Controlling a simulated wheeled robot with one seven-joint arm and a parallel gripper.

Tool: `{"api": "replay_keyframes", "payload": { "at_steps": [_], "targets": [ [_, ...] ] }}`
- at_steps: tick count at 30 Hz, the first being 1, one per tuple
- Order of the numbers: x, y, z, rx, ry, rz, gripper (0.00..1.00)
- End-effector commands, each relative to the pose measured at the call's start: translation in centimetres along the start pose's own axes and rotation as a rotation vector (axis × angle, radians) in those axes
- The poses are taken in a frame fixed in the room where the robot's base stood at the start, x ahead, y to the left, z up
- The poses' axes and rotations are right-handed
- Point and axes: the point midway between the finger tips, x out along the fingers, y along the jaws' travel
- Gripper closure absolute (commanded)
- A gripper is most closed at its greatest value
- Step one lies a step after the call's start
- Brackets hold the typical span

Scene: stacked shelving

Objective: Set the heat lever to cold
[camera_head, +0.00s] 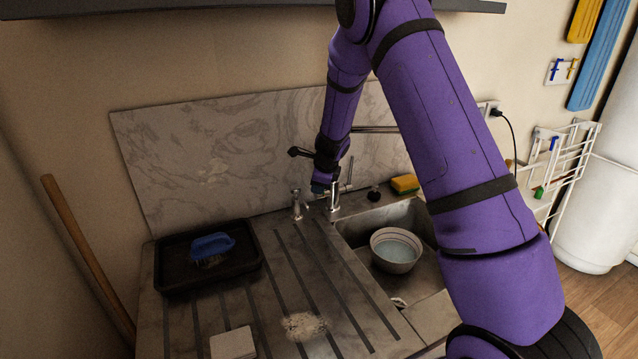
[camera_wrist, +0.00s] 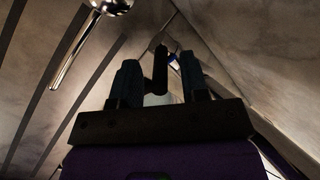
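The chrome faucet (camera_head: 334,207) stands at the back edge of the sink, below my gripper (camera_head: 320,186) in the head view. My gripper points down close to the faucet top and partly hides it. In the wrist view my gripper (camera_wrist: 159,64) has its two dark fingers apart. A dark upright rod (camera_wrist: 160,72), possibly the heat lever, shows between them, with gaps on both sides. A pale rounded part shows below the rod. I cannot tell whether a finger touches it or which way the lever is set.
A chrome fixture (camera_head: 297,204) stands just left of the faucet; a white bowl (camera_head: 396,250) sits in the sink basin. A yellow sponge (camera_head: 405,184) lies behind the basin. A black tray (camera_head: 170,268) with a blue brush (camera_head: 211,245) is at left. The marble backsplash (camera_head: 220,150) is close behind.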

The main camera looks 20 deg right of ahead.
Motion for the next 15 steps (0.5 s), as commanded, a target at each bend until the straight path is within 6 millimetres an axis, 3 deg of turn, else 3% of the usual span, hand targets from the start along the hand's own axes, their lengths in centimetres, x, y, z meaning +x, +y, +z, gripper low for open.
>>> {"api": "replay_keyframes", "payload": {
  "at_steps": [8,15],
  "targets": [
    [-0.8,-0.1,0.1,-0.002,-0.001,-0.003,0.59],
    [-4.8,0.0,0.2,-0.003,-0.003,-0.003,0.59]
  ]
}}
